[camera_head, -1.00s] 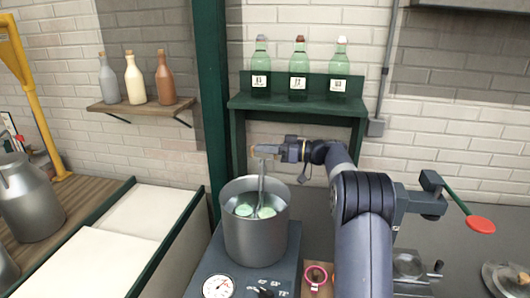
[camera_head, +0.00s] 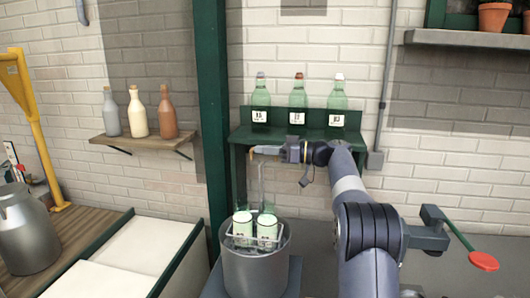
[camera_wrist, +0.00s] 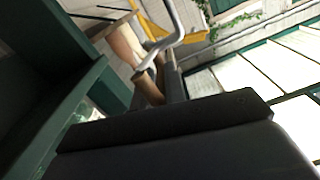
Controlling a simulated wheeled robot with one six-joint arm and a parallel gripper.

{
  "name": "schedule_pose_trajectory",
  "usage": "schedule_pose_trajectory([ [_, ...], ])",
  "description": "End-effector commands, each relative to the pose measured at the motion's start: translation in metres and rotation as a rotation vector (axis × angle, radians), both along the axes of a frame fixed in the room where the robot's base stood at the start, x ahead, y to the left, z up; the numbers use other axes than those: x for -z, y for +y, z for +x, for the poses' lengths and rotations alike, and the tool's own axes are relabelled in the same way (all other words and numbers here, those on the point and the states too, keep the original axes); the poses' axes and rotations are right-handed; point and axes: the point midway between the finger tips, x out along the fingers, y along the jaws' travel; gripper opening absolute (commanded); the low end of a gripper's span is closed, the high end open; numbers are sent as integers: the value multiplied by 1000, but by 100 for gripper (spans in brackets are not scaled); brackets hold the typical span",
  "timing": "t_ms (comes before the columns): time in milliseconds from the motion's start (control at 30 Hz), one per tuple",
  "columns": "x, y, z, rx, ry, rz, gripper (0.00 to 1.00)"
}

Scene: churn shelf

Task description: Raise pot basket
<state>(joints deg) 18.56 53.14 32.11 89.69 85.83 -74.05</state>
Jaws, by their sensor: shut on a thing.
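The metal pot (camera_head: 255,272) stands low in the middle of the head view. My gripper (camera_head: 268,150) is above it, shut on the handle of the pot basket. The basket's thin upright rod (camera_head: 261,186) runs down from my gripper to the wire basket (camera_head: 238,242). The basket holds pale green glass jars with white labels (camera_head: 242,226), whose upper parts stand above the pot rim. The basket's lower part is hidden inside the pot. In the wrist view, a wooden grip (camera_wrist: 149,88) and a bent metal rod (camera_wrist: 168,45) show beyond the dark gripper body.
A green shelf (camera_head: 290,133) with several labelled bottles is close behind my gripper. A wooden wall shelf (camera_head: 145,142) holds three bottles at left. A milk can (camera_head: 25,235) and white-topped trays (camera_head: 115,270) are at lower left.

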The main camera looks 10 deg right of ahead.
Motion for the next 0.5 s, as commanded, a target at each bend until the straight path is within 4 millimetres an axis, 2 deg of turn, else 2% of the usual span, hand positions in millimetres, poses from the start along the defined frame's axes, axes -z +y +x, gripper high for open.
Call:
schedule_pose_trajectory([
  [33,-2,0,0,1,-2,3,15],
  [233,-1,0,0,0,0,1,31],
  [500,1,-1,0,0,1,0,32],
])
